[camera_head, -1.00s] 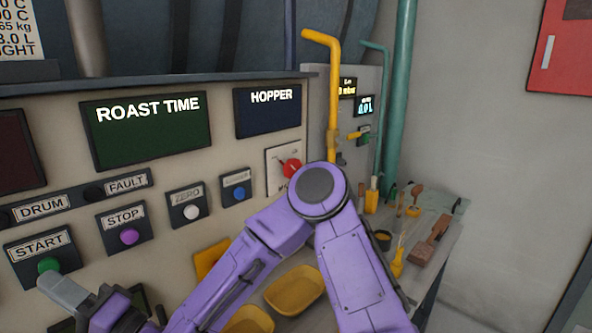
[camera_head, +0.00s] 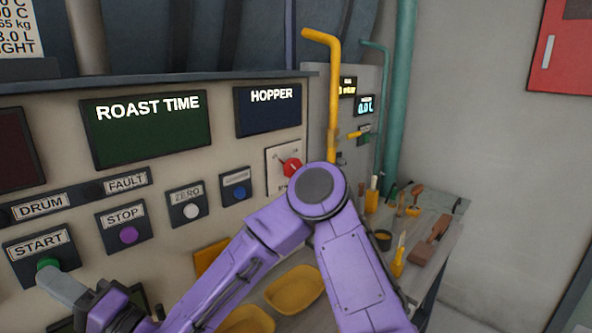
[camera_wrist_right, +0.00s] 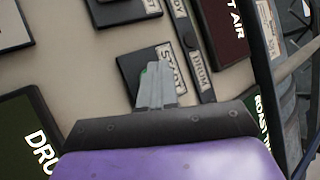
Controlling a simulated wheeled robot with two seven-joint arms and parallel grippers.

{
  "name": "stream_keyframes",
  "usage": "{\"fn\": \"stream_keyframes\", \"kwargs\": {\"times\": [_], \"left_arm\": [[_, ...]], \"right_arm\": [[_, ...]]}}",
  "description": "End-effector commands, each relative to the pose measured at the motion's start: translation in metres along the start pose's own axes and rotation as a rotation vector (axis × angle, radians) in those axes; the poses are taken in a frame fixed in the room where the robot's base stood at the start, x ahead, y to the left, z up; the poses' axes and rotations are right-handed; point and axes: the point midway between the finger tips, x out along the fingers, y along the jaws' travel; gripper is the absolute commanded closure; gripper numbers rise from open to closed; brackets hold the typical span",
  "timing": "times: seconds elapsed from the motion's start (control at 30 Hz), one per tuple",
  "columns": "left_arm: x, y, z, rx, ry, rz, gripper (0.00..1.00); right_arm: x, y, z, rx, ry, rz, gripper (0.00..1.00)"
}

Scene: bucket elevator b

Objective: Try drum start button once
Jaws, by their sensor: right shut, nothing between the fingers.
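The green START button (camera_head: 47,264) sits on a dark plate labelled START at the left of the panel, below the DRUM label (camera_head: 42,207). My right gripper (camera_head: 45,278) is shut and empty. Its fingertips are at the button and cover its lower part; I cannot tell if the button is pressed in. In the right wrist view the fingers (camera_wrist_right: 154,85) lie over the START plate (camera_wrist_right: 128,68), with only a sliver of green showing beside the tips. My left gripper is not in view.
The purple STOP button (camera_head: 129,235) is just right of START, then white ZERO (camera_head: 191,211) and a blue button (camera_head: 239,193). A red knob (camera_head: 292,167) is farther right. Yellow trays (camera_head: 294,289) and a table with tools (camera_head: 430,240) lie beyond my arm.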

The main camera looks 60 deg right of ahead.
Motion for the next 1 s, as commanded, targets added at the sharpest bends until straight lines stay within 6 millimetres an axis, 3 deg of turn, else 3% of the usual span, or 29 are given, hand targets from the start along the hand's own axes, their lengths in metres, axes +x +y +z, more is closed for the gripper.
{"fn": "stream_keyframes", "kwargs": {"times": [1.0], "left_arm": [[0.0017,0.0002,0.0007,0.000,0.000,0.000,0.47]], "right_arm": [[0.0067,0.0050,-0.0049,0.000,0.001,0.000,1.00]]}}
